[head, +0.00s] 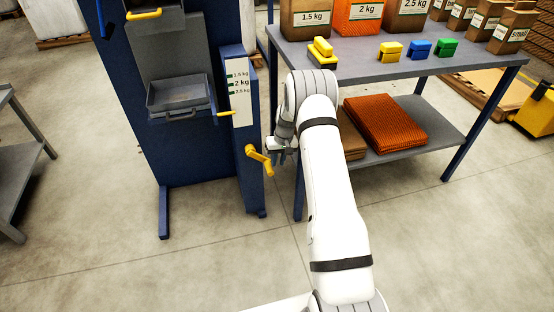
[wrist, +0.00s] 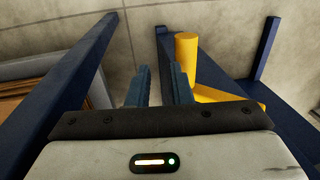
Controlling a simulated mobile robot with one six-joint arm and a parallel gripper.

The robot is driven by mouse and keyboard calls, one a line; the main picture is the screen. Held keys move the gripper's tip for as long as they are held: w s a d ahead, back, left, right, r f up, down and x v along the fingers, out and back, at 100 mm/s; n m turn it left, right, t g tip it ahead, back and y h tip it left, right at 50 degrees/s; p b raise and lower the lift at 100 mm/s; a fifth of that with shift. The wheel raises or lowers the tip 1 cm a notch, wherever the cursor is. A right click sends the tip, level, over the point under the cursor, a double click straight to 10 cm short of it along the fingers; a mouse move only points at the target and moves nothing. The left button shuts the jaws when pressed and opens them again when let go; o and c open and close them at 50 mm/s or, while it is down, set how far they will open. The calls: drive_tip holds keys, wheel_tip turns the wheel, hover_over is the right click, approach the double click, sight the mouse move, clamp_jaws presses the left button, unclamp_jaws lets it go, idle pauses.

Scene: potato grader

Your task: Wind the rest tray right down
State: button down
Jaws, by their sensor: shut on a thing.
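The rest tray (head: 165,103) is a grey shallow tray on the front of the blue machine. Its yellow pointer (head: 226,113) stands below the 2.5 kg mark on the white scale (head: 240,92). The yellow crank (head: 261,160) is on the machine's right post, its arm sloping down to the right. In the wrist view, the upright handle (wrist: 187,48) shows against the right finger of my gripper (wrist: 162,72). Floor shows between the fingers, so the exact hold is hard to see.
A grey table (head: 350,62) with bags and coloured clips stands close on the right. Its lower shelf (head: 395,140) holds orange and brown stacks. A grey bench (head: 20,165) is at the far left. The floor in front of the machine is clear.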

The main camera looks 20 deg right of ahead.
drive_tip(key=c, duration=2.2)
unclamp_jaws()
drive_tip(key=shift+s+d+f, duration=0.15)
drive_tip(key=shift+d+f, duration=0.3)
drive_tip(key=shift+f, duration=0.35)
drive_tip(key=c, duration=1.8)
unclamp_jaws()
drive_tip(key=shift+a+r, duration=0.15)
drive_tip(key=shift+r, duration=0.1)
drive_tip(key=shift+c, duration=0.2)
drive_tip(key=o, duration=0.6)
drive_tip(key=shift+a, duration=0.1)
drive_tip(key=shift+a+r, duration=0.1)
drive_tip(key=shift+a, duration=0.05)
